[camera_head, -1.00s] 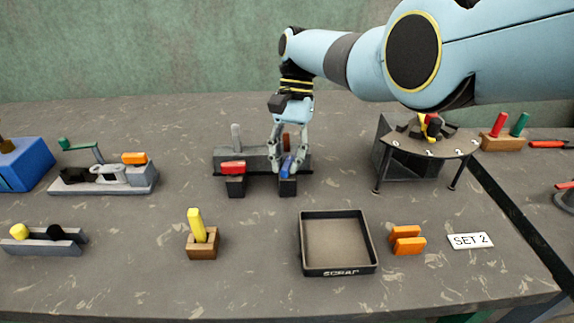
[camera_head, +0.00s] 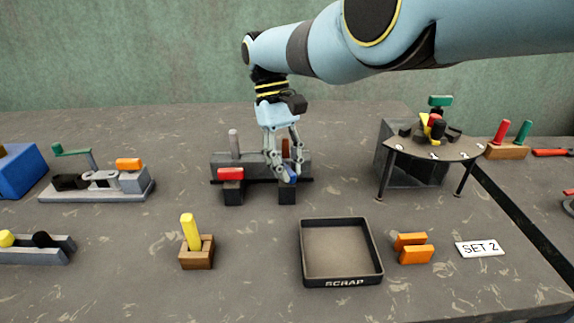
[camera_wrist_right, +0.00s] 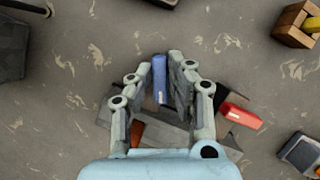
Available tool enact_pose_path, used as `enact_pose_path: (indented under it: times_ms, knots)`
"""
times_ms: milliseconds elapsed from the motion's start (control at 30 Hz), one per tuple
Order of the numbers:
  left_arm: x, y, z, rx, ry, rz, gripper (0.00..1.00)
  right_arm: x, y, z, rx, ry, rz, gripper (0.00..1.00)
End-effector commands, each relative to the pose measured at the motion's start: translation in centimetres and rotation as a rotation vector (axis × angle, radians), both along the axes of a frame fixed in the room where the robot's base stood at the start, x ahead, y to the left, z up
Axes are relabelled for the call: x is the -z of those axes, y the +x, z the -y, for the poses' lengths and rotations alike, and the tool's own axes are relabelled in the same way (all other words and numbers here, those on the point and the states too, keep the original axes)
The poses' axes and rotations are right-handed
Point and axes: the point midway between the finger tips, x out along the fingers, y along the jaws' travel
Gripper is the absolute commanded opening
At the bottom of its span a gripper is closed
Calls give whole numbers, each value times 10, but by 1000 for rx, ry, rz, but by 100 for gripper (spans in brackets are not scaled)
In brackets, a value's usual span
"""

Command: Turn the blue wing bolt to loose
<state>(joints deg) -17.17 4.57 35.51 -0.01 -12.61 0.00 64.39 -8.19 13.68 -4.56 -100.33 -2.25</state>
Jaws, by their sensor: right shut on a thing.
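The blue wing bolt (camera_head: 291,173) sits on the front right block of the dark grey fixture (camera_head: 262,165). My right gripper (camera_head: 287,178) reaches down from above with its fingers around the blue wing. In the right wrist view the blue wing bolt (camera_wrist_right: 159,78) lies between the two fingers (camera_wrist_right: 158,88), which are shut on it. The fingers hide part of the bolt in the head view. My left gripper is not in view.
A red wing bolt (camera_head: 230,173) sits on the fixture's front left block. A grey lever (camera_head: 234,142) and a brown one (camera_head: 286,147) stand behind. The scrap tray (camera_head: 376,255) and a wooden block with a yellow peg (camera_head: 197,255) are in front. A round-topped stand (camera_head: 470,150) is at right.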

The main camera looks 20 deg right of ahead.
Motion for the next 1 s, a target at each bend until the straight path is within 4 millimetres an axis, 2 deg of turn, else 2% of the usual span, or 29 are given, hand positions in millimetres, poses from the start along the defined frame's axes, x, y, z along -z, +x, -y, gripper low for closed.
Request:
enact_pose_path:
  times_ms: [300, 700, 733, 800, 900, 1000]
  knots:
    - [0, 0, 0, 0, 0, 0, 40, 0, 1, 0, -74, 1, 3, 0]
    - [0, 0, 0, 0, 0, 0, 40, -1, 1, 0, -79, 1, 3, 0]
    - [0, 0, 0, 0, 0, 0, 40, -1, 1, 0, -79, 1, 3, 19]
    - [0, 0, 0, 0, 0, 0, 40, -1, 1, 0, -79, 1, 3, 28]
    - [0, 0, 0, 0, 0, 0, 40, 0, 1, 0, -78, 0, 2, 38]
    - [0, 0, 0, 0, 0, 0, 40, 0, 1, 0, -78, 0, 2, 38]
